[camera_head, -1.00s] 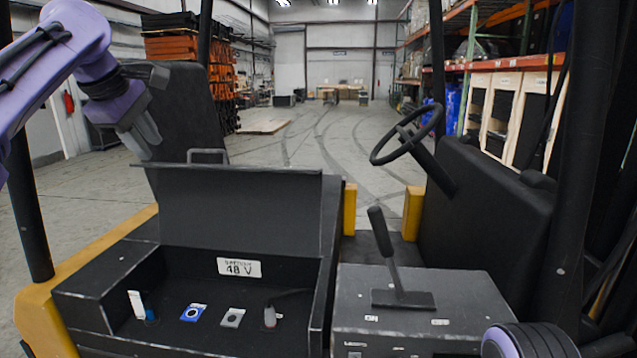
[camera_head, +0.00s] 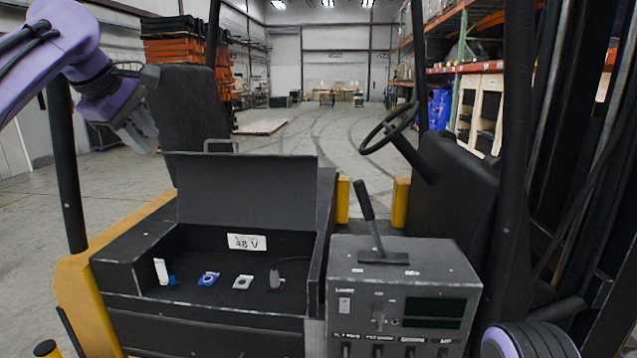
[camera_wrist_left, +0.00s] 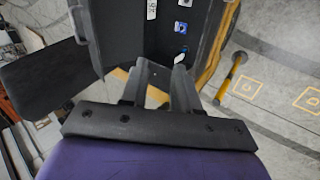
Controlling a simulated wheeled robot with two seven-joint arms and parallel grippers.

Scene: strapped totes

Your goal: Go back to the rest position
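My left gripper (camera_head: 138,132) hangs in the air at the upper left, beside the black seat back and above the open battery box (camera_head: 205,318). In the left wrist view its two fingers (camera_wrist_left: 168,85) are parted with floor showing between them, and they hold nothing. My right gripper is out of view; only a purple and black part of my right arm shows at the lower right.
The box has a raised lid (camera_head: 247,190). Inside are a white item (camera_head: 161,271), a blue item (camera_head: 208,279), a grey piece (camera_head: 243,282) and a small item (camera_head: 275,279). A control console (camera_head: 400,268), lever (camera_head: 368,215) and steering wheel (camera_head: 388,128) stand to the right.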

